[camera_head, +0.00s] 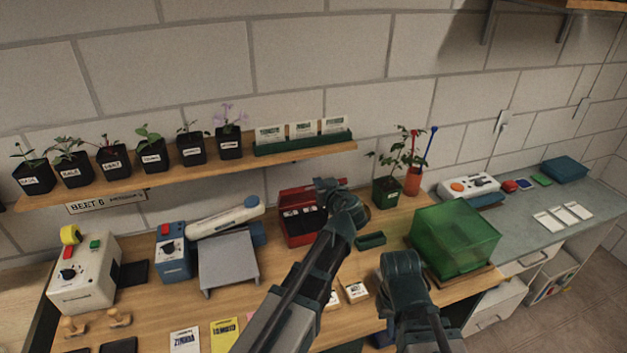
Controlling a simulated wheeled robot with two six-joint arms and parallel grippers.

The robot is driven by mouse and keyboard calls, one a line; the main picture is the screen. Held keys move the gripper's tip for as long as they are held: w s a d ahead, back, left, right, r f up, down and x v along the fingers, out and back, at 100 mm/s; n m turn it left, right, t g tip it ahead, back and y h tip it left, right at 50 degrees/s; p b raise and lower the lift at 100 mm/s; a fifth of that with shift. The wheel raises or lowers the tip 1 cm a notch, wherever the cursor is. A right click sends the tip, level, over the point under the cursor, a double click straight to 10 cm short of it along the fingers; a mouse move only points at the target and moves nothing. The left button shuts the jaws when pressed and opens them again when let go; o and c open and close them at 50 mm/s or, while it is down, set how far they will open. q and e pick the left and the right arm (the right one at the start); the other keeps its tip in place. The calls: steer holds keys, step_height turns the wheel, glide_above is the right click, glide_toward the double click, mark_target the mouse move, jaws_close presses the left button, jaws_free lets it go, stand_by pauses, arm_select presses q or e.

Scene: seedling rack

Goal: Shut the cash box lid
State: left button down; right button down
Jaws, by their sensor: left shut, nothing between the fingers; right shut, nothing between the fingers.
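The red cash box (295,234) stands on the wooden bench near the wall, in the middle of the view. Its dark inside shows, with several white-marked items, so it is open. A red strip that looks like the lid (296,192) is raised along its back edge. My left gripper (326,187) is shut and empty at the right part of the box, close to the lid. I cannot tell whether it touches it. My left arm hides the box's right side. My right gripper (400,275) is shut and empty over the front of the bench, apart from the box.
A green translucent box (455,240) stands right of the cash box. A small green tray (370,240) and a potted plant (386,190) are closer. A grey stand (228,260) is to the left. A shelf (200,172) with seedlings hangs above.

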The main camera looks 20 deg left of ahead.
arm_select(q)
steer(key=b+x, duration=0.3)
steer(key=x, duration=0.7)
steer(key=shift+f, duration=0.25)
steer(key=s+d+f+b, duration=0.1)
steer(key=s+f+b, duration=0.1)
steer(key=shift+s+d, duration=0.4)
